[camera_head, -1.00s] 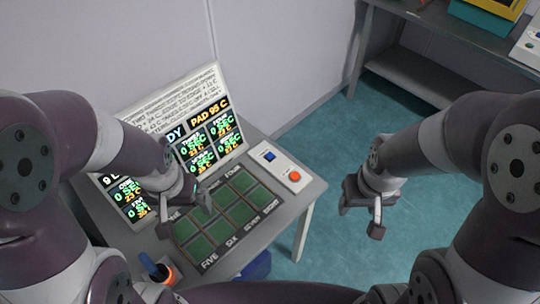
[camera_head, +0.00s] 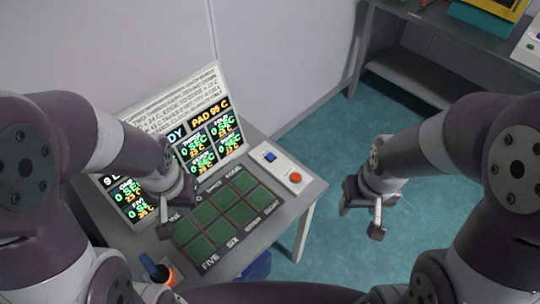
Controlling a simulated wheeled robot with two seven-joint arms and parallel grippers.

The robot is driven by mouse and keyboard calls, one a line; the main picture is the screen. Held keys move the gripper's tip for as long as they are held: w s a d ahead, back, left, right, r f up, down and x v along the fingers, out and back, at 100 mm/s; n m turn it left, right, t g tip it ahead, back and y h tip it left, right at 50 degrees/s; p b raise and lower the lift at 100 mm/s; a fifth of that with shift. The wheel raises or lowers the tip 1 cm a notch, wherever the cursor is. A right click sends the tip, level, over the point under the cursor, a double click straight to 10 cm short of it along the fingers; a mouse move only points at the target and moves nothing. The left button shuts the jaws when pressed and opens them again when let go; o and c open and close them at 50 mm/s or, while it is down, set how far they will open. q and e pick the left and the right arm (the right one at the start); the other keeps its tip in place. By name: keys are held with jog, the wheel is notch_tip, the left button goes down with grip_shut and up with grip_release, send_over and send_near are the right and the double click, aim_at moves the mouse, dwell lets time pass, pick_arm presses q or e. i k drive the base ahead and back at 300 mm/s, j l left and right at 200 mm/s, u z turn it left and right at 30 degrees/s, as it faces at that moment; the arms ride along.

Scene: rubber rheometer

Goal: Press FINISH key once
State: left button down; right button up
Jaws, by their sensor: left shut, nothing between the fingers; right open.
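A white key box (camera_head: 281,167) sits at the right end of the grey table. It carries a blue key (camera_head: 269,156) and a red-orange key (camera_head: 295,177). Their labels are too small to read, so I cannot tell which is FINISH. My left gripper (camera_head: 168,226) is shut and empty at the left edge of the green pad grid, well left of the key box. My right gripper (camera_head: 362,218) is open and empty over the floor, to the right of the table and apart from the key box.
A lit display panel (camera_head: 205,140) stands at the back of the table. The green pad grid (camera_head: 222,215) lies in front of it. A cup with a blue-handled tool (camera_head: 158,271) is at the front left. A grey bench (camera_head: 425,80) stands at the back right.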

aim_at(270, 156)
jog(key=i+l+u, duration=0.1)
jog(key=l, duration=0.2)
jog(key=i+l+u, duration=0.1)
jog(key=l, duration=0.2)
jog(key=i+l, duration=0.15)
jog(key=l, duration=0.15)
jog(key=i+l+u, duration=0.15)
jog(key=l, duration=0.2)
